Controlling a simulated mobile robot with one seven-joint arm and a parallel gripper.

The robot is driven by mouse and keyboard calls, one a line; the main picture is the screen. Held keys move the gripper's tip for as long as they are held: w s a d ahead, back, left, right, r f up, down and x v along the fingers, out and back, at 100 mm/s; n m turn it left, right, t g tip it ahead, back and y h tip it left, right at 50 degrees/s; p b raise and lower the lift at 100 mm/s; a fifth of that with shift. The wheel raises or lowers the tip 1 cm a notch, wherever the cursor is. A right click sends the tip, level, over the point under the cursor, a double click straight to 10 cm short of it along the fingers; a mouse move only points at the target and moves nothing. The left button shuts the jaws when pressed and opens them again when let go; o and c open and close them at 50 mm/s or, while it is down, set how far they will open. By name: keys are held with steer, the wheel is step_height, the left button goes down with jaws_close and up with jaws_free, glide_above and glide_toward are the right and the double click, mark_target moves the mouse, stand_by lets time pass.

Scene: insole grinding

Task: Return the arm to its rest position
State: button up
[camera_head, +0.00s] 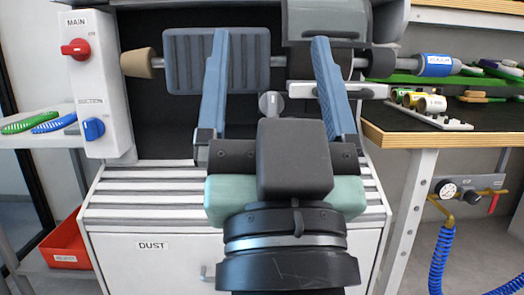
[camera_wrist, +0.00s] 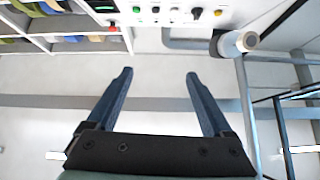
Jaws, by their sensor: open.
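My gripper (camera_head: 269,85) is in the middle of the head view, in front of the grinding machine, with its two blue fingers pointing up and spread well apart. Nothing is between the fingers. In the wrist view my gripper (camera_wrist: 159,77) is also open and empty, with a pale wall behind it. The dark wrist and pale green parts of my arm fill the lower middle of the head view and hide part of the machine behind.
A control box (camera_head: 104,120) with red and blue knobs stands at the left. Green and blue insoles (camera_head: 58,123) lie on the left shelf. A red bin (camera_head: 66,243) is below. The right workbench (camera_head: 450,138) holds rollers and tools. The machine's DUST cabinet (camera_head: 150,262) is below my arm.

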step_height(320, 180, up, 42)
steer(key=s+t+h+p, duration=0.1)
steer(key=s+p, duration=0.2)
steer(key=p, duration=3.5)
steer(key=shift+a, duration=0.45)
